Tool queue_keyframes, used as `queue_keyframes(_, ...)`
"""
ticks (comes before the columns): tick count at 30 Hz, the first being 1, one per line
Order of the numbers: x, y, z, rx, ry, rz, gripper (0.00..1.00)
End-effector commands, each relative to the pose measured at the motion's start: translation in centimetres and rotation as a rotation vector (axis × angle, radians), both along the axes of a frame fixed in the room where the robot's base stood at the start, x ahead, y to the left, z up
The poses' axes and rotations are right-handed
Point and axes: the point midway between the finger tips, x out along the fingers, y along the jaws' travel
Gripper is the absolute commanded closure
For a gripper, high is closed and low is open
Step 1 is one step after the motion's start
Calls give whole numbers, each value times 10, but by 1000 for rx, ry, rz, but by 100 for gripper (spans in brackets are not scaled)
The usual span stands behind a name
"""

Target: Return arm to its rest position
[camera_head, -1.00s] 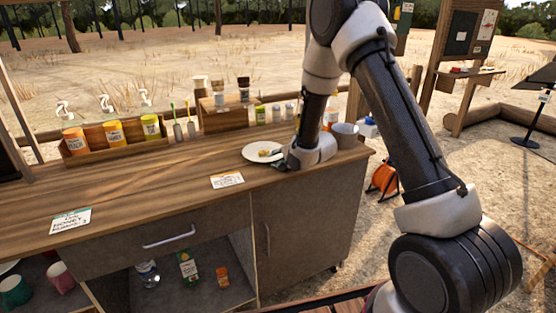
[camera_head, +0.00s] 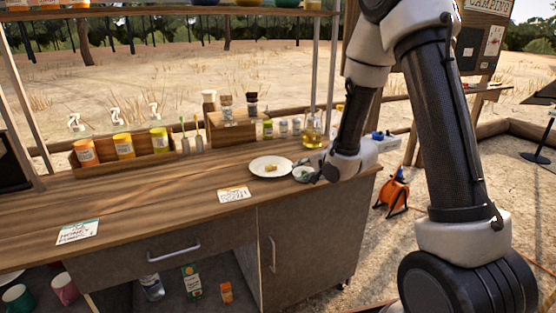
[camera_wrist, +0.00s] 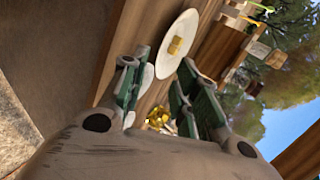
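My gripper (camera_head: 304,172) is low over the right end of the wooden counter, just right of a white plate (camera_head: 262,172). In the wrist view its two green-padded fingers (camera_wrist: 160,75) stand apart with nothing clasped between them. The plate, with a yellow piece of food (camera_wrist: 175,45) on it, lies beyond the fingertips there. My arm reaches down from the upper right of the head view and hides part of the counter's right end.
An oil bottle (camera_head: 313,130) stands behind the gripper. A spice riser (camera_head: 233,128) and a box of jars (camera_head: 124,151) line the counter's back. A card (camera_head: 234,195) lies in front of the plate. An orange reel (camera_head: 396,193) is on the ground at right.

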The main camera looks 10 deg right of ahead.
Motion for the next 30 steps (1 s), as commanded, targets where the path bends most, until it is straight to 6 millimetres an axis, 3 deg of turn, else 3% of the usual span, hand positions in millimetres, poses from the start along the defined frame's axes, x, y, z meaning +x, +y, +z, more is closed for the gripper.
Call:
queue_keyframes(4,-26,-21,-37,-269,94,121,70)
queue_keyframes(6,-52,-39,-62,-434,197,213,70)
queue_keyframes(8,-75,-55,-68,-559,274,300,70)
queue_keyframes(10,-102,-73,-62,-681,352,403,70)
queue_keyframes(13,-145,-95,-36,-816,454,562,70)
queue_keyframes(16,-192,-112,3,-895,531,718,70)
queue_keyframes(24,-306,-120,104,-927,539,974,70)
queue_keyframes(27,-334,-118,133,-929,482,959,70)
queue_keyframes(30,-345,-117,156,-950,396,893,70)
